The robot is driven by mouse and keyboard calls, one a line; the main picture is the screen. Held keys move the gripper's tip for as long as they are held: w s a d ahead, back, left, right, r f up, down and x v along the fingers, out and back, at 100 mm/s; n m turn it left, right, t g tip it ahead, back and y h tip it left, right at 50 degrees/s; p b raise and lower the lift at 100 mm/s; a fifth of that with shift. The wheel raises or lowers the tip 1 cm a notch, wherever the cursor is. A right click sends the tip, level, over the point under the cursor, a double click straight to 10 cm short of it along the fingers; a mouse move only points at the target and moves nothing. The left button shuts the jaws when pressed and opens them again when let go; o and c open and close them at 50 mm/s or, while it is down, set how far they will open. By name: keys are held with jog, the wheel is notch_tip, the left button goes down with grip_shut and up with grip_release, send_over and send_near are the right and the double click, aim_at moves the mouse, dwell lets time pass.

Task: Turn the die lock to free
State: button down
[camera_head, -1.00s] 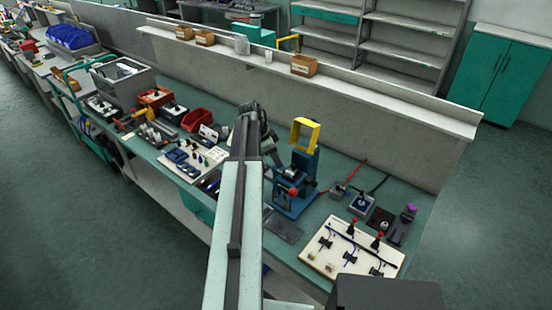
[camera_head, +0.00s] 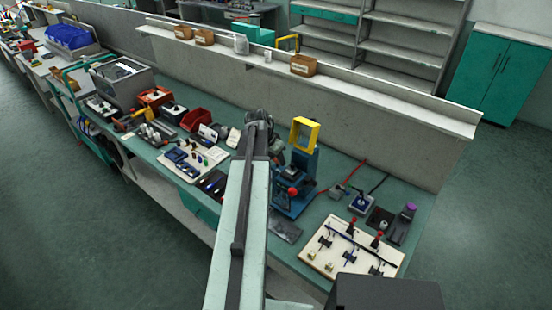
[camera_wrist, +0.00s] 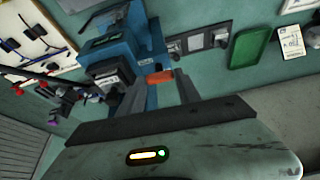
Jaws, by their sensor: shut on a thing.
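The blue press (camera_head: 292,200) stands on the green bench, with a yellow frame (camera_head: 305,134) on top and a red knob (camera_head: 292,191) low on its front. In the wrist view the press (camera_wrist: 110,50) is at the upper left. My gripper (camera_wrist: 160,82) is closed on an orange-red piece (camera_wrist: 160,77) at the press's side, which looks like the die lock. One finger is on each side of it. Its turned position cannot be read. In the head view my arm hides part of the press's left side and the grip.
A white board (camera_head: 350,249) with red-topped levers lies right of the press. A tool board (camera_head: 190,160) and red bin (camera_head: 196,119) are to the left. A green tray (camera_wrist: 250,46) lies on the bench in the wrist view.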

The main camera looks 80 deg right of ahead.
jog(key=shift+n, duration=0.4)
jog(key=c, duration=0.8)
grip_release()
jog(key=shift+c, duration=0.2)
jog(key=p+v, duration=0.7)
jog(key=v, duration=0.1)
jog(key=shift+s, duration=0.15)
